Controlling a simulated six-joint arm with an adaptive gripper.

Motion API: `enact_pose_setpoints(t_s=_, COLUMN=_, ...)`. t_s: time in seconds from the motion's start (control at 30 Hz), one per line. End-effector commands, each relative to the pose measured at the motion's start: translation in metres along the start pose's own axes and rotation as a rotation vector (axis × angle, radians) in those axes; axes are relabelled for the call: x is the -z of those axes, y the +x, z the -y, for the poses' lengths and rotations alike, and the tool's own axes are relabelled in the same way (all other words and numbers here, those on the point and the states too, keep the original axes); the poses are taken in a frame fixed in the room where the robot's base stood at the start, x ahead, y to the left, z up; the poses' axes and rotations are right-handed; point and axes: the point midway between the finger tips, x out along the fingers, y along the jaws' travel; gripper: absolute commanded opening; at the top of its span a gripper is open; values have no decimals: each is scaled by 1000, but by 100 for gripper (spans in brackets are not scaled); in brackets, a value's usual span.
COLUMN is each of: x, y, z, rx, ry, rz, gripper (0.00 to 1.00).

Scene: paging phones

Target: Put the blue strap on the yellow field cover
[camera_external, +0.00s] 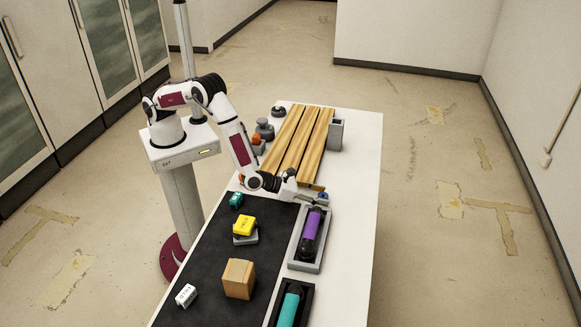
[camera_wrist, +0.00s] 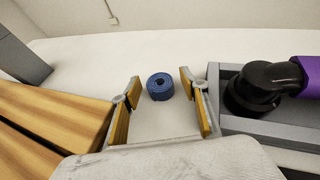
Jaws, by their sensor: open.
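The blue strap is a small dark blue roll (camera_wrist: 160,86) on the white tabletop. It lies in the gap just ahead of my gripper (camera_wrist: 159,93), between the lines of its two fingers. The fingers are apart and nothing is held. In the external view my gripper (camera_external: 311,192) is low over the table, between the wooden boards and the grey tray; a small bluish bit of the strap (camera_external: 323,196) shows by its fingertips. The yellow field cover (camera_external: 244,224) is a bright yellow block with dark marks, resting on a grey piece on the black mat.

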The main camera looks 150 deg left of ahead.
Motion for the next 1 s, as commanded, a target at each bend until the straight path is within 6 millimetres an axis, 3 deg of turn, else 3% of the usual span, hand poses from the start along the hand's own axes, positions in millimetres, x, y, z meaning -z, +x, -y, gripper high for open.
enact_pose_setpoints(t_s=0.5, x=-1, y=-54, z=0, rx=2, ry=0, rz=-2, gripper=44)
enact_pose_setpoints(t_s=1.0, x=-1, y=-61, z=0, rx=1, ry=-1, rz=-4, gripper=44)
